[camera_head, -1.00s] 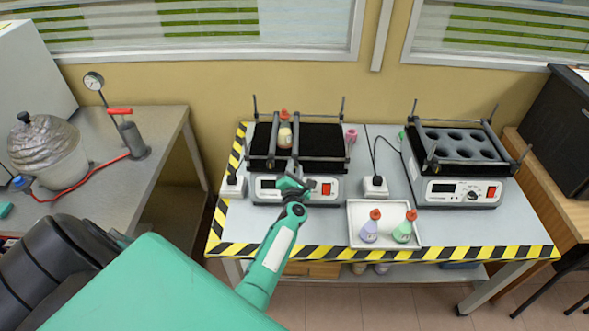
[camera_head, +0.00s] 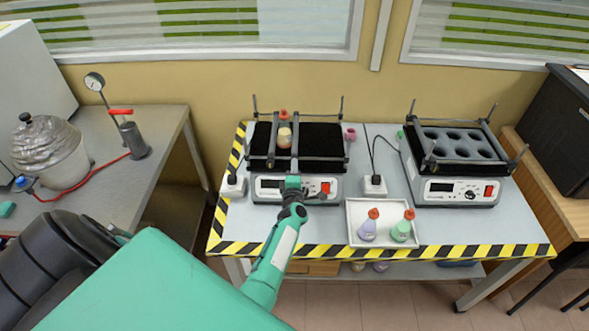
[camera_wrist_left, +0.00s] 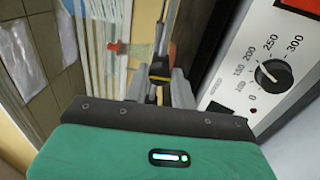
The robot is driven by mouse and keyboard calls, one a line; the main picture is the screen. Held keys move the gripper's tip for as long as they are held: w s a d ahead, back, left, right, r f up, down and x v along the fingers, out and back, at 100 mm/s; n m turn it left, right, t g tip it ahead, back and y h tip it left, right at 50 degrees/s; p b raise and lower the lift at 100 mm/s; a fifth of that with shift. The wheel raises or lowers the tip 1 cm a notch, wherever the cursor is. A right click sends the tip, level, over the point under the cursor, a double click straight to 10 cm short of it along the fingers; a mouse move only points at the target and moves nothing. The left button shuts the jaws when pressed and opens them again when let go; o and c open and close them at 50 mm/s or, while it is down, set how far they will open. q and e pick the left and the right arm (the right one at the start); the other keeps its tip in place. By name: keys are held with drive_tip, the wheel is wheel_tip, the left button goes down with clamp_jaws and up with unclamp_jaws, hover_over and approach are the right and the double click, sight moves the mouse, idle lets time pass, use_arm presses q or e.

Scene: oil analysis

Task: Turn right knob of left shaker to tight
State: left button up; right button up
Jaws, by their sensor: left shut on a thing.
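The left shaker (camera_head: 325,187) is a white box with a black top and a red switch on its front. Two grey bars cross its top from front to back. A red-capped bottle (camera_head: 284,137) stands between them. My left gripper (camera_head: 294,180) is at the front end of the right bar (camera_head: 295,145), shut on the right knob, which the gripper hides in the head view. In the left wrist view, the fingers (camera_wrist_left: 165,85) are close together beside the shaker's front panel and its black dial (camera_wrist_left: 270,73). My right gripper is out of view.
A white tray (camera_head: 384,243) with two red-capped bottles is at the table's front, right of my left arm. The right shaker (camera_head: 457,190) stands further right. A vacuum pump (camera_head: 133,140) and a wrapped vessel (camera_head: 47,150) are on the left table.

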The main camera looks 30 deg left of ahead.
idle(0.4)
use_arm(q)
drive_tip(key=o, duration=1)
drive_tip(key=shift+d+f, duration=0.1)
